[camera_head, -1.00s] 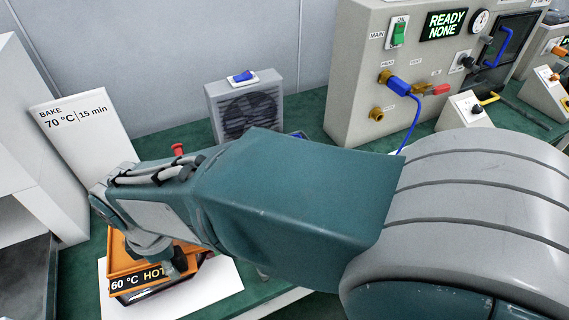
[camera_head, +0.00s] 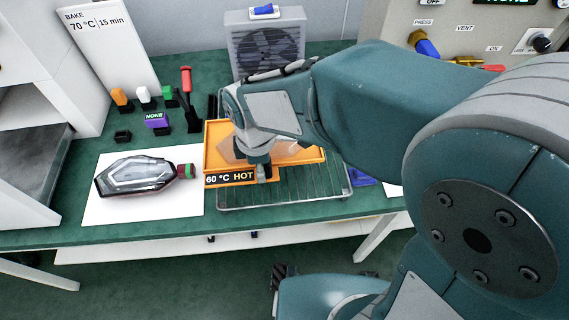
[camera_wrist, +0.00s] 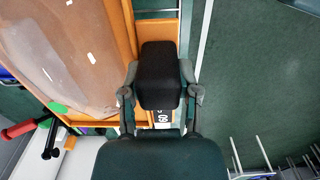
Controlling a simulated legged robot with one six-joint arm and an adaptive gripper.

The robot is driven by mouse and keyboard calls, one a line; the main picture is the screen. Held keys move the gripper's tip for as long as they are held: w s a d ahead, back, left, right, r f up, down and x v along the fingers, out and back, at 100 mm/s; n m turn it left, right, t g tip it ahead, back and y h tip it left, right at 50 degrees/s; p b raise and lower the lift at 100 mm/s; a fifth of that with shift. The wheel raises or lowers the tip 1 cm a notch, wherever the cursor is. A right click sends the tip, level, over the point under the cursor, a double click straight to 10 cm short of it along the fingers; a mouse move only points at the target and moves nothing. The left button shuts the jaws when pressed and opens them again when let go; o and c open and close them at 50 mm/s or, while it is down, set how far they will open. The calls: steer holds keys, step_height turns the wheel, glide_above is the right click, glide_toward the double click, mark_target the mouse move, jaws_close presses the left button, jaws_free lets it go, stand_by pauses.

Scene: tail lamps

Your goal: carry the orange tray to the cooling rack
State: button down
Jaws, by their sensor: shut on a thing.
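The orange tray (camera_head: 213,152) carries a "60 °C HOT" label on its front and holds a brownish translucent piece, seen large in the wrist view (camera_wrist: 75,50). My gripper (camera_head: 263,172) is shut on the tray's front edge near the label. I cannot tell whether the tray touches the rack. My arm hides part of the tray.
A clear lamp housing (camera_head: 140,177) lies on a white mat (camera_head: 108,213) to the left. Several small coloured-top items and a red-handled tool (camera_head: 187,95) stand behind. A fan (camera_head: 266,48) stands at the back. The table's front edge (camera_head: 120,240) is close.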

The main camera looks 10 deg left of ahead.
glide_toward(282, 187)
steer(key=shift+s+a+f, duration=0.15)
steer(key=shift+a+f, duration=0.35)
steer(key=shift+a, duration=0.15)
steer(key=shift+s+a+f, duration=0.15)
steer(key=shift+a+f, duration=0.35)
steer(key=shift+a, duration=0.1)
steer(key=d+f, duration=0.3)
steer(key=shift+w+f, duration=0.25)
steer(key=shift+w, duration=0.1)
steer(key=shift+f, duration=0.3)
steer(key=shift+a+f, duration=0.15)
steer(key=shift+a, duration=0.45)
steer(key=c, duration=0.6)
jaws_free()
steer(key=shift+a, duration=0.15)
steer(key=shift+c, duration=0.2)
steer(key=o, duration=0.3)
steer(key=shift+d, duration=0.5)
step_height(282, 187, up, 12)
steer(key=shift+a, duration=0.25)
